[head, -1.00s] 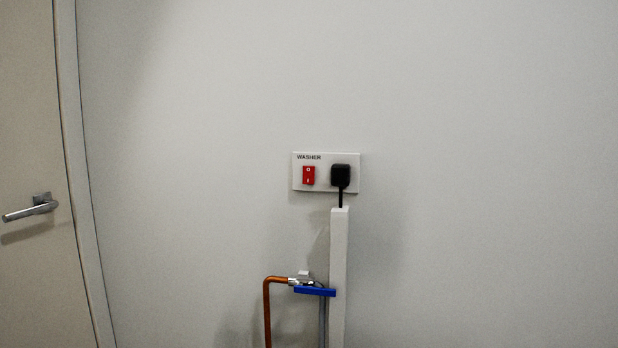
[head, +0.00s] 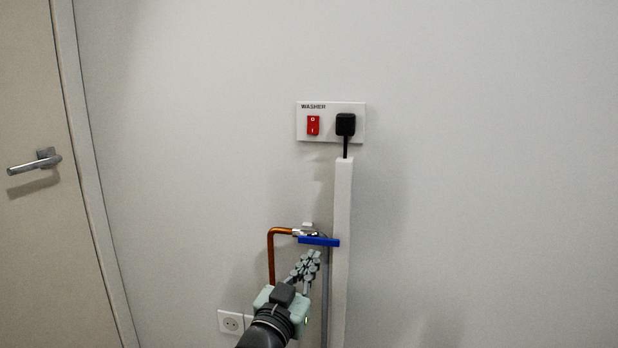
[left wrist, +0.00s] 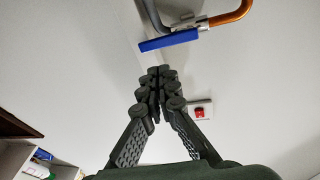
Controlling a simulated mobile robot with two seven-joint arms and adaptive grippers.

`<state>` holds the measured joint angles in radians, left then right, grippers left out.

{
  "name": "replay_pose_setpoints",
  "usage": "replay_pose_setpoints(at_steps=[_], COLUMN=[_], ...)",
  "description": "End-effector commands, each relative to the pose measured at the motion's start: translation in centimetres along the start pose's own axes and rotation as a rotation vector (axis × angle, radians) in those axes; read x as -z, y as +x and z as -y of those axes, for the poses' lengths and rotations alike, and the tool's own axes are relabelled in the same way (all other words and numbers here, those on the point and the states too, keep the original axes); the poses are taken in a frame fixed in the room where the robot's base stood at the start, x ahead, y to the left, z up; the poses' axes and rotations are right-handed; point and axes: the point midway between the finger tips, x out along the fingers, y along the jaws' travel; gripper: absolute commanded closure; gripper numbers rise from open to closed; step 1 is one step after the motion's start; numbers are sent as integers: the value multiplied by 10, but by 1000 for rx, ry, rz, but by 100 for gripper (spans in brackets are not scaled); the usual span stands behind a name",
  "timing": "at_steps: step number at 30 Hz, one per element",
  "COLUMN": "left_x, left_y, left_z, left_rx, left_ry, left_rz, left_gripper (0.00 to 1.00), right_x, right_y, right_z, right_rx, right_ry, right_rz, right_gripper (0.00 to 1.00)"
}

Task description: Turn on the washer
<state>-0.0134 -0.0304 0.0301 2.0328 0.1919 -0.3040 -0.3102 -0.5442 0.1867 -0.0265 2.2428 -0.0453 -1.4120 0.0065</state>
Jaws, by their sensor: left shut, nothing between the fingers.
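A white wall plate (head: 330,138) labelled WASHER carries a red rocker switch (head: 313,126) and a black plug (head: 345,124). The switch bears an O at the top and an I at the bottom; I cannot tell which side is pressed. The red switch (left wrist: 198,112) also shows small in the left wrist view, right of the fingers. My left gripper (head: 310,260) is shut and empty, below the plate and close under the blue valve lever in the head view. Its fingertips (left wrist: 160,78) are together in the left wrist view. My right gripper is not in view.
A blue valve lever (head: 319,241) on a copper pipe (head: 271,258) lies between my left gripper and the plate. A white vertical duct (head: 342,220) runs below the plug. A socket (head: 230,322) is at lower left; a door (head: 25,110) stands far left.

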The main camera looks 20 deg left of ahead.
Motion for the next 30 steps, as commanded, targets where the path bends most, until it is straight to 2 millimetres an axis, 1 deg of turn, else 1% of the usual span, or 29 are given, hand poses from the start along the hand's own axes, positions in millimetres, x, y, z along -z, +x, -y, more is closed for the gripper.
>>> replay_pose_setpoints(at_steps=[1,2,3,6,9,13,23,26,30], left_x=[35,54,77,122,149,162,163,166,178], left_y=[9,12,14,14,11,8,10,16,35], left_z=[6,11,16,28,37,41,41,43,46], left_rx=[31,49,73,127,164,183,183,182,182], left_ry=[-9,-13,-16,-27,-33,-37,-36,-36,-35], left_rz=[-107,-166,-237,-378,-463,-505,-505,-505,-506], left_gripper=[100,100,100,100,100,100,100,100,100], right_x=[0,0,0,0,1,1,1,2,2], right_y=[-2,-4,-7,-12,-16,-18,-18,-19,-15], right_z=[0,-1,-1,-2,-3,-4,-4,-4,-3], right_rx=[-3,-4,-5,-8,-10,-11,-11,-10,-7], right_ry=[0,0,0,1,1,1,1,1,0], right_rz=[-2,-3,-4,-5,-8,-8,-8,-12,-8], right_gripper=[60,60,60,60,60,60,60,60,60])
